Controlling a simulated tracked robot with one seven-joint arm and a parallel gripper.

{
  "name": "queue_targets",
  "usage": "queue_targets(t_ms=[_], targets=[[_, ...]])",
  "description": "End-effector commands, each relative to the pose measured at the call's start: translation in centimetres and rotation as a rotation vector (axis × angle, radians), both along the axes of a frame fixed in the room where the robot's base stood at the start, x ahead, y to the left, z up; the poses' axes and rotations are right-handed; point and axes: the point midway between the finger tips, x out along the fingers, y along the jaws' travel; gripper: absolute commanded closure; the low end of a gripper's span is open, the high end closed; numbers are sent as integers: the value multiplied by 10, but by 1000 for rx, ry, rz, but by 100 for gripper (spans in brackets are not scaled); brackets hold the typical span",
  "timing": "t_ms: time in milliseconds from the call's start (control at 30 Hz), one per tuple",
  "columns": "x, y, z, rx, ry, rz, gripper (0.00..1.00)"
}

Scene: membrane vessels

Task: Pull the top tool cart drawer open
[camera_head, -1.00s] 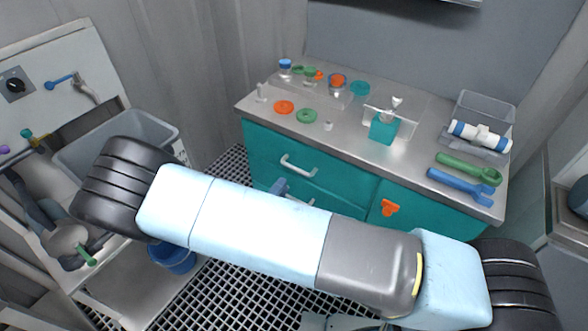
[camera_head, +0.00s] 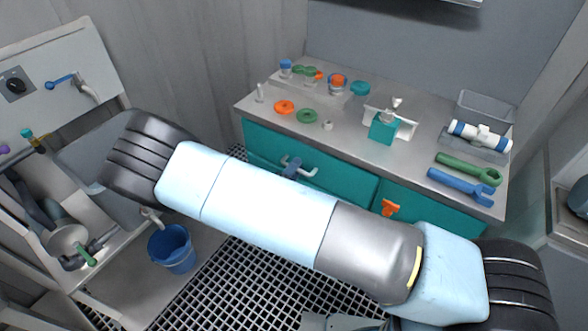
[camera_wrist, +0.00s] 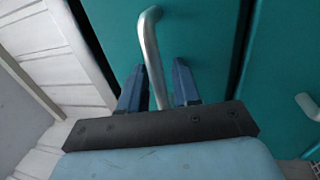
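The teal tool cart (camera_head: 345,184) has a grey metal top, and its top drawer (camera_head: 262,140) looks shut. The drawer's silver bar handle (camera_head: 309,172) shows just above my arm in the head view. In the wrist view the handle (camera_wrist: 151,50) runs between the two blue fingers of my gripper (camera_wrist: 158,88). The fingers stand on either side of the bar, with a visible gap on both sides, so the gripper is open around it. In the head view my gripper (camera_head: 291,170) is at the handle, partly hidden behind my arm. The lower drawer front is mostly hidden.
The cart top holds a green wrench (camera_head: 468,167), a blue wrench (camera_head: 461,186), a clear bin (camera_head: 484,105), a teal block (camera_head: 383,127) and rings. An orange piece (camera_head: 390,208) is on the right-hand front.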

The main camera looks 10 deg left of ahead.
Motion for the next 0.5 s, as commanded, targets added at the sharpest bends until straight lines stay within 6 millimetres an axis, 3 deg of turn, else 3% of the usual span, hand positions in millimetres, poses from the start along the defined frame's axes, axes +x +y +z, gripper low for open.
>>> queue_targets(t_ms=[300,500], targets=[[0,0,0,0,1,0,99],[0,0,-1,0,2,0,100]])
